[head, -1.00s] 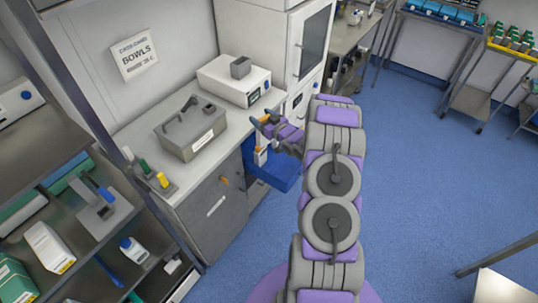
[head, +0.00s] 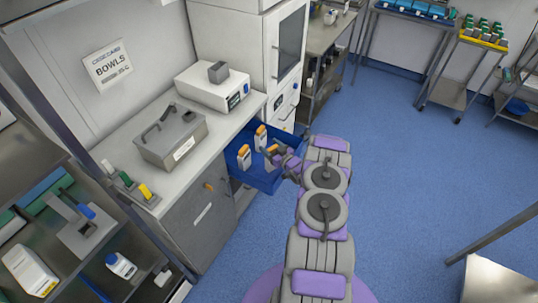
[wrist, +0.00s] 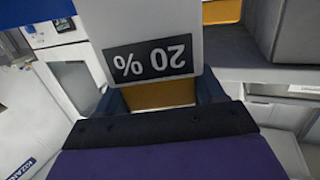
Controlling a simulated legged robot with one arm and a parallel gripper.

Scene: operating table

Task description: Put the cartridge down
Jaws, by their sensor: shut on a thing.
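The cartridge (wrist: 155,30) is white with a dark "20 %" label that reads upside down, and an orange part. In the wrist view it fills the top middle, its orange part between my gripper's fingers (wrist: 160,95). In the head view my gripper (head: 280,157) is shut on it at the blue drawer; the held cartridge is small there and partly hidden by the gripper. Two other white cartridges with orange tops, one at the left (head: 244,158) and one farther back (head: 261,138), stand in the drawer (head: 262,182).
The drawer sticks out from under the counter (head: 120,150). A grey lidded box (head: 170,138) and a white device (head: 205,92) stand on the counter. Shelves (head: 60,215) are at the left. Blue floor (head: 400,160) is open to the right.

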